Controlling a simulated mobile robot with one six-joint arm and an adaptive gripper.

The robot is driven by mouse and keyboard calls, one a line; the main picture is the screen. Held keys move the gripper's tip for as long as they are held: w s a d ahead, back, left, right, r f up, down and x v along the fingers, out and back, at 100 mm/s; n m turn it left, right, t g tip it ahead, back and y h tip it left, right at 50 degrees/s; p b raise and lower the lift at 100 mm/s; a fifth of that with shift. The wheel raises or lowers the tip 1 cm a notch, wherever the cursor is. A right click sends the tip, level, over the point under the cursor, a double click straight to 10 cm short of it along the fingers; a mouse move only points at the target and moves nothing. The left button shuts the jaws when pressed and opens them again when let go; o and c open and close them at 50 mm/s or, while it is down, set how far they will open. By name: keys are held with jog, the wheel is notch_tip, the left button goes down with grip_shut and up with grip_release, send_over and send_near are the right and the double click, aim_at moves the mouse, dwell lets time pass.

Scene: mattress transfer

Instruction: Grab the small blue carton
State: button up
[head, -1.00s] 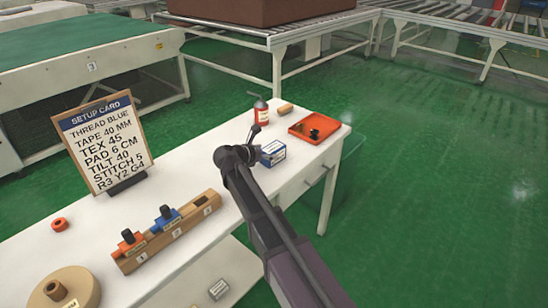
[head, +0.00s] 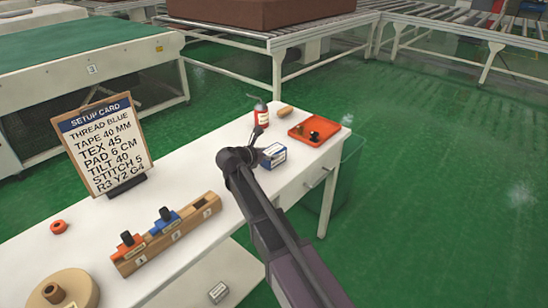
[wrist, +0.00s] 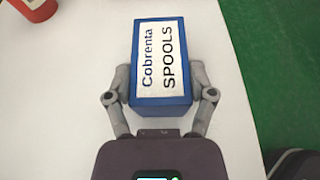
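The small blue carton (wrist: 162,62) has a white label reading "Cobrenta SPOOLS". In the wrist view it sits between the fingers of my gripper (wrist: 160,80), one finger against each long side, with no clear gap. In the head view the blue carton (head: 273,156) is at the right part of the white table, and my gripper (head: 258,133) is over its left side, partly hidden by my arm. I see no clear space under the carton.
A red bottle (head: 262,113) and a small tan block (head: 285,111) stand behind the carton. An orange tray (head: 301,133) with dark items lies to the right. A wooden rack (head: 195,217) and setup card (head: 105,150) are to the left. The white table's (head: 315,165) right edge is close.

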aim_at(269, 152)
jog(key=shift+r, duration=0.1)
dwell(0.3)
notch_tip(269, 152, up, 3)
jog(key=p, duration=0.3)
jog(key=shift+r+p, duration=0.15)
jog(key=shift+p, duration=0.15)
jog(key=s+d+r+p, duration=0.1)
jog(key=s+d, duration=0.1)
jog(key=s, duration=1.4)
jog(key=shift+r, duration=0.25)
jog(key=shift+w+r+p, duration=0.1)
jog(key=shift+p, duration=0.2)
